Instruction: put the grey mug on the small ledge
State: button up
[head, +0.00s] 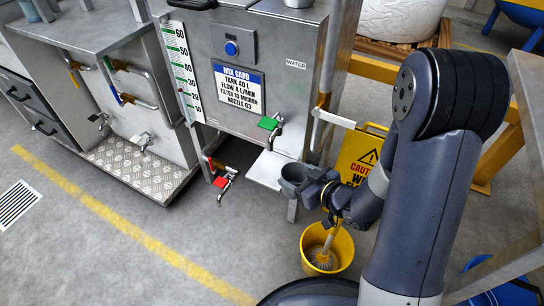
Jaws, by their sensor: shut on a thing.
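The grey mug (292,180) is dark and open-topped, and looks roughly upright. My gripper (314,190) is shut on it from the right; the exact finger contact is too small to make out. The small ledge (264,171) is a bare metal plate low on the front of the grey tank cabinet, below a tap with a green handle (268,123). In the head view the mug overlaps the ledge's right end. I cannot tell whether it touches the ledge or hangs in front of it.
The tap spout (272,140) overhangs the ledge. A lower tap with a red handle (221,182) is to the left. A yellow bucket (327,247) with a brush stands below my gripper. A yellow caution sign (357,158) stands behind. The floor at front left is clear.

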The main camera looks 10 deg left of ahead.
jog(key=w+a, duration=0.3)
jog(key=a, duration=0.1)
jog(key=w+a+b, duration=0.1)
jog(key=w+a, duration=0.3)
jog(key=shift+w+a+b, duration=0.1)
jog(key=shift+b, duration=0.2)
jog(key=shift+f+b, duration=0.3)
jog(key=shift+f, duration=0.2)
jog(key=o, duration=1)
jog(key=shift+r, duration=0.1)
jog(key=shift+d+r, duration=0.2)
jog(key=shift+r, duration=0.05)
jog(key=p+v, duration=0.3)
jog(key=v, duration=0.8)
jog(key=shift+s+d, duration=0.3)
jog(key=shift+s, duration=0.05)
